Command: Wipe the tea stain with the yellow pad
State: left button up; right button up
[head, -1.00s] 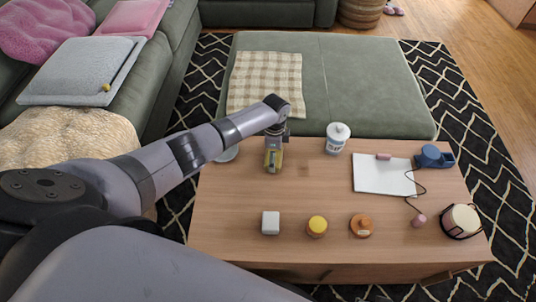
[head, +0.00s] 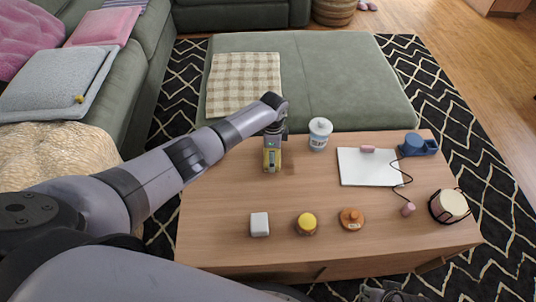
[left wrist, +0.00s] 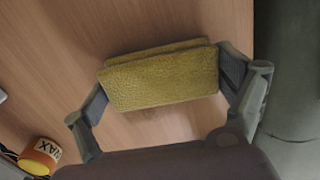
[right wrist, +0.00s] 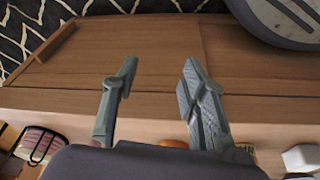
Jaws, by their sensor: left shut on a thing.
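The yellow pad (head: 272,160) is at the far left part of the wooden table (head: 225,195). My left gripper (head: 272,150) points down and is shut on it. In the left wrist view the folded, rough-textured pad (left wrist: 160,82) sits between both fingers; I cannot tell whether it touches the wood. No tea stain shows; the pad and arm cover part of the tabletop. My right gripper (right wrist: 155,85) is open and empty in the right wrist view, with the table's front side beyond its fingers. I cannot make it out clearly in the head view.
A white lidded tub (head: 320,135) stands right of the pad. A white cube (head: 259,224), a yellow-lidded jar (head: 307,223) and an orange-lidded jar (head: 351,218) line the front. A notepad (head: 368,167), blue object (head: 417,146) and caged candle (head: 450,205) are right. A green ottoman (head: 350,85) adjoins behind.

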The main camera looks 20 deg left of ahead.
aim_at(293, 158)
pick_arm(q)
jog(key=shift+w+d+f+b, duration=0.1)
jog(key=shift+w+d+b, duration=0.15)
jog(key=shift+d, duration=0.3)
jog(key=shift+w+d+b, duration=0.2)
jog(key=shift+d+b, duration=0.05)
jog(key=shift+d, duration=0.25)
jog(key=shift+w+d+b, duration=0.4)
jog(key=shift+d, duration=0.35)
jog(key=shift+w+d+f+b, duration=0.1)
jog(key=shift+w+d+b, duration=0.15)
jog(key=shift+d+b, duration=0.25)
jog(key=shift+w+d+b, duration=0.2)
jog(key=shift+d+b, duration=0.25)
jog(key=shift+b, duration=0.05)
jog(key=shift+w+d+b, duration=0.25)
jog(key=shift+d+b, duration=0.25)
jog(key=shift+d, duration=0.15)
pick_arm(e)
notch_tip(293, 158, up, 7)
jog(key=t, duration=0.1)
jog(key=shift+s+r, duration=0.15)
jog(key=shift+s, duration=0.25)
